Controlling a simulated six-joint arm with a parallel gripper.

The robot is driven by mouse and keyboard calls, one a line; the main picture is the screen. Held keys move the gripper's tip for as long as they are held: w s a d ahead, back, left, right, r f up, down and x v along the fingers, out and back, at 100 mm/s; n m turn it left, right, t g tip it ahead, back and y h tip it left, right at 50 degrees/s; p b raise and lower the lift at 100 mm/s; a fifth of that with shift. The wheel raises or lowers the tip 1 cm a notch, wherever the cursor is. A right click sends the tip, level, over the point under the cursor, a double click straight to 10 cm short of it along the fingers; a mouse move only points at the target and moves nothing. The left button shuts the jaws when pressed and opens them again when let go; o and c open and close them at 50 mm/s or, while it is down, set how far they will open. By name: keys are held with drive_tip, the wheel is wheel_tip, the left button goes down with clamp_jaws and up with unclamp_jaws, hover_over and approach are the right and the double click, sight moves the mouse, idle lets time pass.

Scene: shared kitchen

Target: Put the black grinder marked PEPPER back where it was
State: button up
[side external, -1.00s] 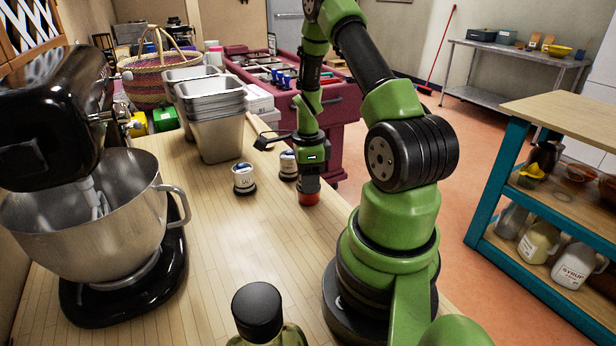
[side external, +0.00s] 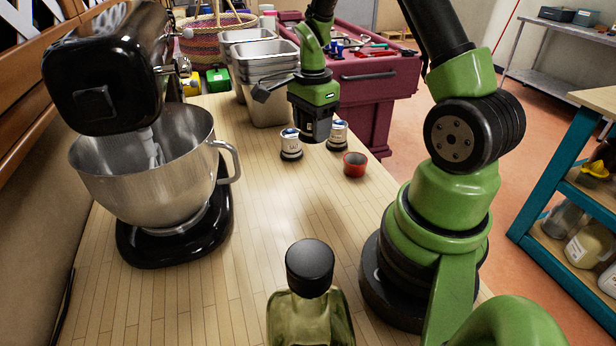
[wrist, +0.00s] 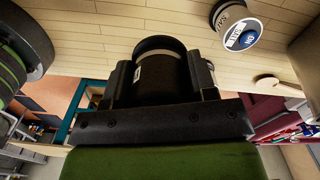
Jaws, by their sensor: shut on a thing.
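My gripper (side external: 313,112) is above the counter, shut on a black cylinder that I take to be the pepper grinder (wrist: 160,70). In the wrist view the grinder sits between the two fingers, with a pale band and a small white label whose writing I cannot read. In the side view the fingers and grinder merge into one dark shape, raised above the wood. One blue-labelled jar top also shows in the wrist view (wrist: 238,30).
A small red cup (side external: 354,165) stands on the counter (side external: 250,265) right of the jars. Steel pans (side external: 265,90) stand behind. A stand mixer (side external: 180,185) is at the left, and a green bottle (side external: 310,310) is in front. The middle of the counter is clear.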

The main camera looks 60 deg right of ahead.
drive_tip(key=shift+w+a+f+n, duration=0.6)
drive_tip(key=shift+a+f+n, duration=0.2)
drive_tip(key=shift+a, duration=0.15)
hover_over(303, 184)
wheel_tip(303, 184, down, 4)
drive_tip(key=shift+f, duration=0.1)
drive_tip(key=shift+w+f, duration=0.1)
drive_tip(key=shift+f, duration=2.25)
drive_tip(key=shift+f, duration=0.1)
drive_tip(key=o, duration=1.2)
